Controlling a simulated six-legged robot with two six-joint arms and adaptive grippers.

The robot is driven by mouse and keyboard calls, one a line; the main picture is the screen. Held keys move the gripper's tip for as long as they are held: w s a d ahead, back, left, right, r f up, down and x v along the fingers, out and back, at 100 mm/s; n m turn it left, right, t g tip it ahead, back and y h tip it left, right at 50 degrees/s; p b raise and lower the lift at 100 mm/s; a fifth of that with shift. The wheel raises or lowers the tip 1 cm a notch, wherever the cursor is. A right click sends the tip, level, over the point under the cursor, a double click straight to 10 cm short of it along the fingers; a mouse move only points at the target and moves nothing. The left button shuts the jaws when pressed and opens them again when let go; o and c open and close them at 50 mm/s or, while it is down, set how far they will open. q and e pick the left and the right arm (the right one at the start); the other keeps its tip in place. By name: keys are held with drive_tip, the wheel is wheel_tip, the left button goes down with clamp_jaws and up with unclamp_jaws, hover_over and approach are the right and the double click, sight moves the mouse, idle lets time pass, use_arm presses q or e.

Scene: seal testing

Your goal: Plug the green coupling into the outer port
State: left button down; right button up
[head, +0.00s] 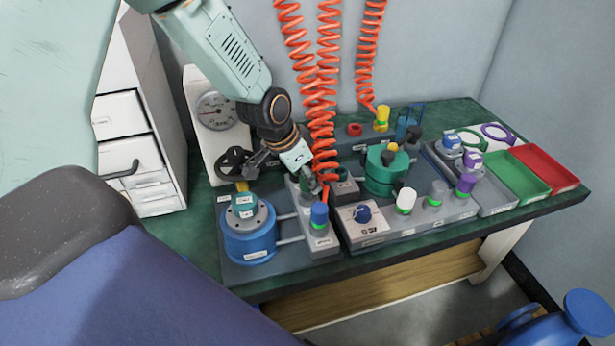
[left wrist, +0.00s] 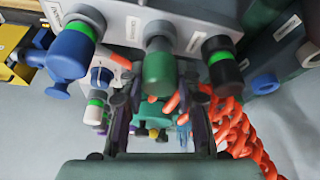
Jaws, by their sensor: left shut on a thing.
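My left gripper (head: 318,186) is over the grey port block (head: 326,240), at the lower end of the orange coiled hoses. In the left wrist view its two fingers (left wrist: 158,112) flank the green coupling (left wrist: 158,68) and are shut on it. Orange hose shows between and beside the fingers. The coupling's far end meets or overlaps the labelled face of the block (left wrist: 130,14); I cannot tell whether it is seated in a port. The outer port cannot be made out. My right gripper is not in view.
A blue cylinder (head: 249,240) stands left of the block. A pressure gauge (head: 215,111) is behind it. Right are a dark green vessel (head: 385,178), several capped fittings, a green tray (head: 516,178) and a red tray (head: 545,170). Orange coiled hoses (head: 318,95) hang close beside my gripper.

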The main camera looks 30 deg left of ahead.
use_arm(q)
drive_tip(key=shift+f+b, duration=0.3)
drive_tip(key=shift+f, duration=0.1)
drive_tip(key=c, duration=0.9)
unclamp_jaws()
drive_tip(key=shift+o, duration=0.2)
drive_tip(key=shift+r, duration=0.1)
drive_tip(key=v, duration=1.2)
drive_tip(key=shift+w, duration=0.1)
